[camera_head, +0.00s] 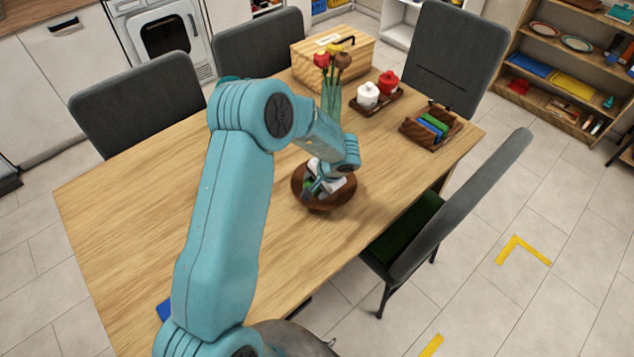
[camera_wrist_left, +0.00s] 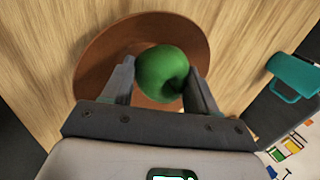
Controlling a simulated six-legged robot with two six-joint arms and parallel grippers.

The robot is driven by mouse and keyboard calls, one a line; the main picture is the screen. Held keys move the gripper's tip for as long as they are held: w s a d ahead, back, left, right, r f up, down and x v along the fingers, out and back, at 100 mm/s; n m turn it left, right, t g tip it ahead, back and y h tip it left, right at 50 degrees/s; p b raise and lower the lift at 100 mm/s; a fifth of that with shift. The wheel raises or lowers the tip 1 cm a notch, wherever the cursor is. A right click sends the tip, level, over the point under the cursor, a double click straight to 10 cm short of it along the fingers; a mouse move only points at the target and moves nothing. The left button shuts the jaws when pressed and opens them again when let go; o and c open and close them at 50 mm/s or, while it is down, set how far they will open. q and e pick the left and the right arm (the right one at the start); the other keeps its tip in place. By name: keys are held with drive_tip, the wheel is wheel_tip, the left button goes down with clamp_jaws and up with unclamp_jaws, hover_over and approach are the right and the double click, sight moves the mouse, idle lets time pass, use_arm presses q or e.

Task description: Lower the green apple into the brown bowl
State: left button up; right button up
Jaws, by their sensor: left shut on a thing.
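The green apple (camera_wrist_left: 162,73) is between the two fingers of my left gripper (camera_wrist_left: 158,85) in the left wrist view. The fingers are shut on it, one on each side. The brown bowl (camera_wrist_left: 110,52) lies behind the apple in that view, with its round rim partly hidden by the gripper. In the head view my left gripper (camera_head: 314,190) is over the brown bowl (camera_head: 343,198) on the table, and the apple is mostly hidden there. I cannot tell whether the apple touches the bowl. My right gripper is not in view.
On the wooden table (camera_head: 130,220), a vase of flowers (camera_head: 331,95) stands just behind the bowl. A tray with white and red pots (camera_head: 368,95) and a box of colored items (camera_head: 430,127) are farther back. A teal mug (camera_wrist_left: 297,76) shows in the left wrist view.

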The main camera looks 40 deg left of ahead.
use_arm(q)
drive_tip(key=shift+f, duration=1.05)
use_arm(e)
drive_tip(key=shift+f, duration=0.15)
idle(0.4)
use_arm(q)
drive_tip(key=o, duration=1.2)
